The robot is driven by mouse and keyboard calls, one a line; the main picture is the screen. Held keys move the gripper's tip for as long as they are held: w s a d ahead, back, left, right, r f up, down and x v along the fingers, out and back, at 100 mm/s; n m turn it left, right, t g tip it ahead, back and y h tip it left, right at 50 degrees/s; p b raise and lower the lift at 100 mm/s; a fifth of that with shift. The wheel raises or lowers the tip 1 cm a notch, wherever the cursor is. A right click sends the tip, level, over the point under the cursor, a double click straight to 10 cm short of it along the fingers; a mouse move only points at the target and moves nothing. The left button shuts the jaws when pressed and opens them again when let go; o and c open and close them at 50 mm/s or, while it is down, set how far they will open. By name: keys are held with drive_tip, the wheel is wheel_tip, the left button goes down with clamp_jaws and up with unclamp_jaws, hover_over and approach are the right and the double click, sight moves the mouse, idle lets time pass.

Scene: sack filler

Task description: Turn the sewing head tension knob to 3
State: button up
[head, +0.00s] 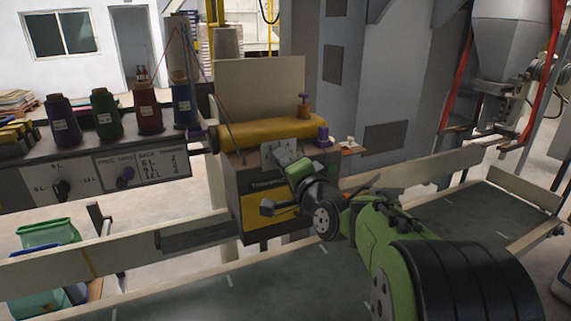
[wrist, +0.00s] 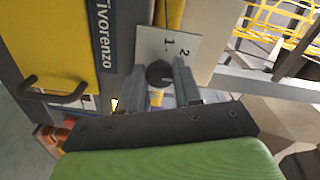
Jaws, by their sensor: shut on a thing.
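The sewing head (head: 262,132) has a yellow top on a dark box and stands over the conveyor. Its white dial plate (head: 270,157) is partly covered by my gripper (head: 287,164) in the head view. In the wrist view the dial plate (wrist: 178,40) shows the numbers 1 and 2; the rest of the scale is hidden. The tension knob (wrist: 159,73) is dark and round. My gripper (wrist: 160,80) has one finger on each side of it and is shut on it. I cannot make out where the knob points.
The conveyor (head: 190,285) runs beneath my arm. A handle (wrist: 55,90) sticks out from the yellow cover.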

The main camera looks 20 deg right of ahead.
drive_tip(key=shift+f, duration=0.1)
drive_tip(key=o, duration=1)
drive_tip(key=shift+o, duration=0.2)
drive_tip(key=shift+s, duration=0.1)
drive_tip(key=s+b, duration=0.1)
drive_tip(key=s, duration=1.4)
drive_tip(key=shift+s, duration=0.35)
